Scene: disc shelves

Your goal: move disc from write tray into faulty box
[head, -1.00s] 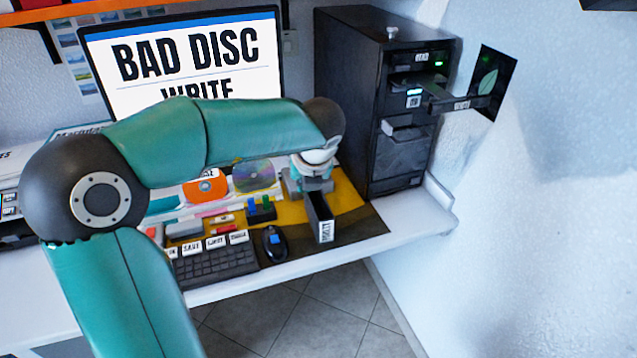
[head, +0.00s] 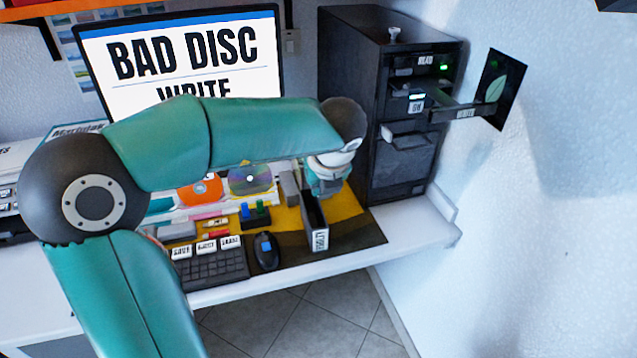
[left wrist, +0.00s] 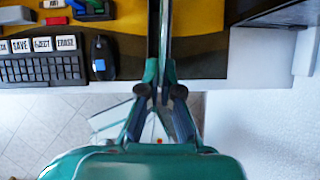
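The faulty box (head: 319,240) is a narrow, dark, upright box with a white label, standing near the front right of the desk. My left gripper (head: 328,185) points down over its back end, and the wrist hides most of the fingers. In the left wrist view the left gripper's fingers (left wrist: 162,85) come close together, in line with a narrow dark slot and a thin grey-teal strip. I cannot tell whether a disc is between them. The write tray (head: 465,113) sticks out of the black tower, and no disc shows clearly on it. My right gripper is not in view.
The black drive tower (head: 350,80) stands just behind the box, close to the wall. A keyboard (head: 212,267), a mouse (head: 266,250) and small coloured items lie to the left. A shiny disc (head: 250,179) lies behind them. The monitor (head: 180,60) reads "BAD DISC".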

